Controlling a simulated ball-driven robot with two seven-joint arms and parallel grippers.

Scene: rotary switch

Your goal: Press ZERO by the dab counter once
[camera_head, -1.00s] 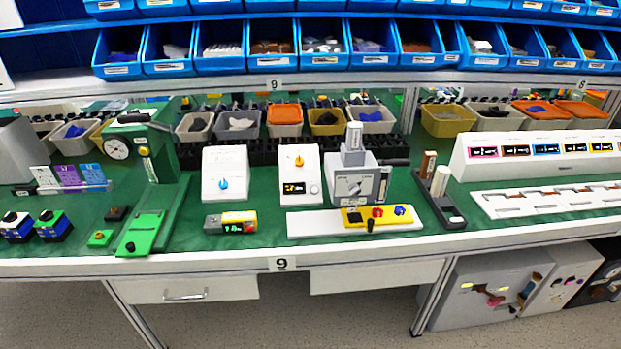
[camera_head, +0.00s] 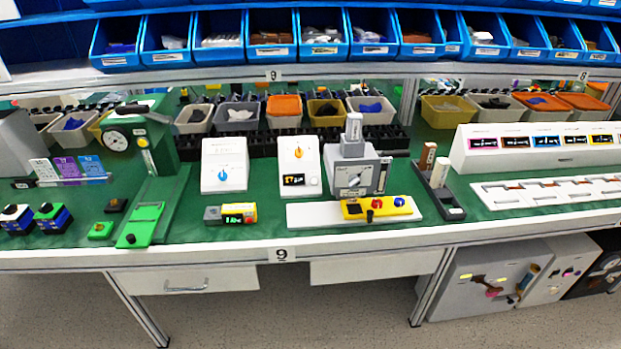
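Neither of my grippers is in view. No lettering that reads ZERO is legible, so I cannot tell for certain which device is the dab counter. A yellow control box (camera_head: 381,208) with black, red and blue controls sits on a white plate before a grey machine (camera_head: 352,178).
A green press (camera_head: 146,150) with a dial stands left, beside a small green box (camera_head: 101,230) with an orange button. A black holder (camera_head: 438,190) and white display console (camera_head: 540,150) stand right. Blue bins (camera_head: 324,36) line the shelf above. Bare green bench shows between devices.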

